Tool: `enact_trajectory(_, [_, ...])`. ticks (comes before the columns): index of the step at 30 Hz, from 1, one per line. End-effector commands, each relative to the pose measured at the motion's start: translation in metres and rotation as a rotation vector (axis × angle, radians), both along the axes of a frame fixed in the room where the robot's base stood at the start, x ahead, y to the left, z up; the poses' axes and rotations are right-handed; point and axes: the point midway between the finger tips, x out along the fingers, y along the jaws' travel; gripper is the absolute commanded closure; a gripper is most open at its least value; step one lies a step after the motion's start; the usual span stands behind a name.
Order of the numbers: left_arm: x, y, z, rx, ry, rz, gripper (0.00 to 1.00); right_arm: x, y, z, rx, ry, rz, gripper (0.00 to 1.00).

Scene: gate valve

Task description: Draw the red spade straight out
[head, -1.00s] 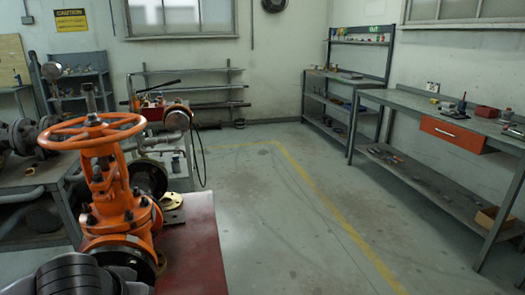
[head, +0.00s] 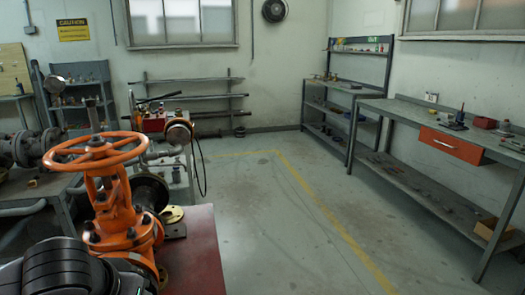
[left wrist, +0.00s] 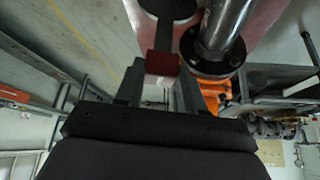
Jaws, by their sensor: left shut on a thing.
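In the left wrist view a red block (left wrist: 162,63) sits between the fingertips of my left gripper (left wrist: 160,78), which is shut on it. A dark strip runs from the block up to a dark round plate (left wrist: 168,7) cut off by the top edge; this looks like the rest of the spade. The orange gate valve (head: 118,215) with its handwheel (head: 92,150) stands at the left of the head view. My left arm covers its lower part, and the left gripper is hidden there. My right gripper is not in view.
A dark flange (left wrist: 213,57) on a grey pipe lies close right of the left fingers. Open floor (head: 270,235) lies to the right, with workbenches (head: 435,115) beyond.

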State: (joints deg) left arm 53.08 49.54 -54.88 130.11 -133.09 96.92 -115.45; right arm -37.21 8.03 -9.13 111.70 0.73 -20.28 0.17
Motion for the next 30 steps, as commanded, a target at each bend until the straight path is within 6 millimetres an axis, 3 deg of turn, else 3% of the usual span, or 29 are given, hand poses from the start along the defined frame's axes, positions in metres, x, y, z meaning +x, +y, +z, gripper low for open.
enact_trajectory(30, [0.001, 0.000, 0.072, -0.001, -0.004, 0.000, 1.00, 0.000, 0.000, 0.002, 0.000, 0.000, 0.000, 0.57])
